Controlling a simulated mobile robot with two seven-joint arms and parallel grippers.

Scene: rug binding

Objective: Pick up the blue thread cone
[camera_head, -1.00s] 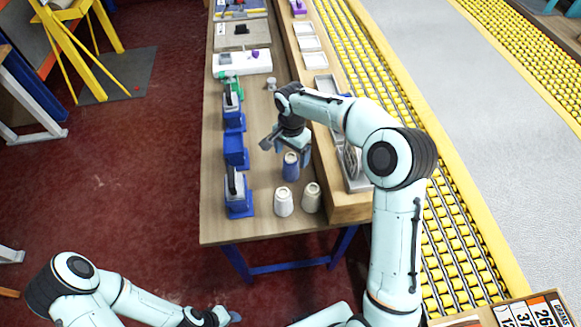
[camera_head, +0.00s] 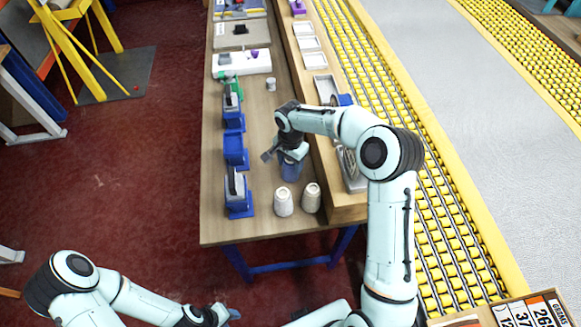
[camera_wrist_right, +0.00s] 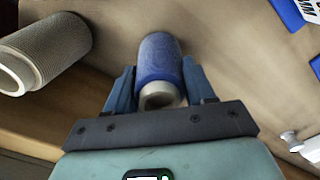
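The blue thread cone (camera_head: 290,173) stands on the wooden table, its upper part hidden by my right gripper (camera_head: 291,158). In the right wrist view the blue cone (camera_wrist_right: 160,62) lies between the two fingers of my right gripper (camera_wrist_right: 160,82). The fingers are open, one on each side of the cone; whether either touches it I cannot tell. My left gripper (camera_head: 225,314) is low at the bottom of the head view, away from the table, and its opening is not clear.
Two pale thread cones (camera_head: 284,202) (camera_head: 311,197) stand just in front of the blue one; a grey cone (camera_wrist_right: 45,50) shows beside it in the wrist view. Blue holders (camera_head: 236,150) line the table's left side. A raised wooden ledge (camera_head: 345,208) with trays borders the right.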

